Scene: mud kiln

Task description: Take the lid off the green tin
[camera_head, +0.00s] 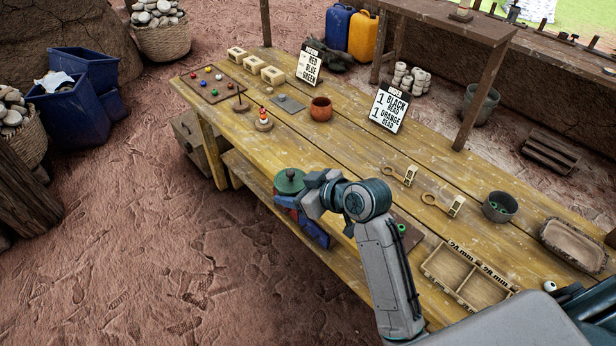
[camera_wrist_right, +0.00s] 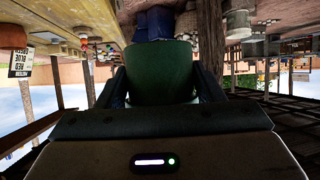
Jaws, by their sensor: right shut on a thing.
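The green tin (camera_wrist_right: 160,72) fills the space between my right gripper's fingers in the right wrist view. In the head view its round green lid (camera_head: 290,181) with a small knob shows on top, over the front edge of the table. My right gripper (camera_head: 292,198) is shut on the tin from the right, below the lid. The arm hides most of the tin's body, so I cannot tell whether it touches the table. The lid sits on the tin. My left gripper is out of view.
A divided wooden box (camera_head: 468,277) and a grey bowl (camera_head: 499,207) stand to the right. The table's middle is mostly clear.

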